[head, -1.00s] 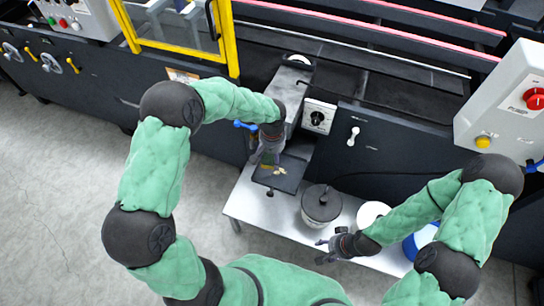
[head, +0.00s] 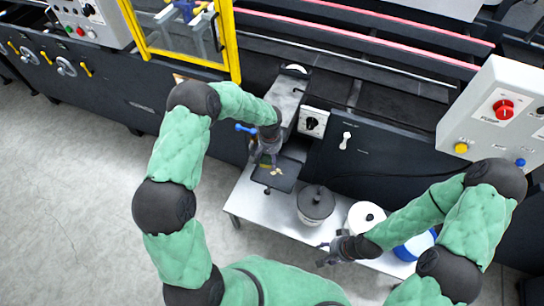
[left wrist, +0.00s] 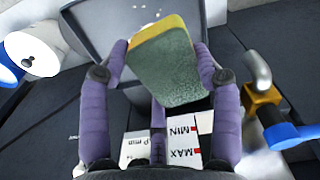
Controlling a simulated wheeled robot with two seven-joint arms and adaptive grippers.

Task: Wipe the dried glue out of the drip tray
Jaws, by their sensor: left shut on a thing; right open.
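The dark drip tray (head: 284,184) lies at the left end of the steel shelf below the machine, with pale dried glue flecks (head: 278,171) in it. In the left wrist view the tray (left wrist: 92,28) is behind the sponge, and a few flecks (left wrist: 157,14) show at the top edge. My left gripper (head: 267,163) is over the tray's far left part. Its purple fingers are shut on a yellow and green sponge (left wrist: 168,70). I cannot tell whether the sponge touches the tray. My right gripper (head: 323,254) is open and empty near the shelf's front edge.
A grey pot with a dark lid (head: 316,203) stands right of the tray, then a white round container (head: 366,217) and a blue one (head: 414,246). A blue-handled valve (left wrist: 285,135) is close beside my left gripper. MIN and MAX labels (left wrist: 185,140) show near it.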

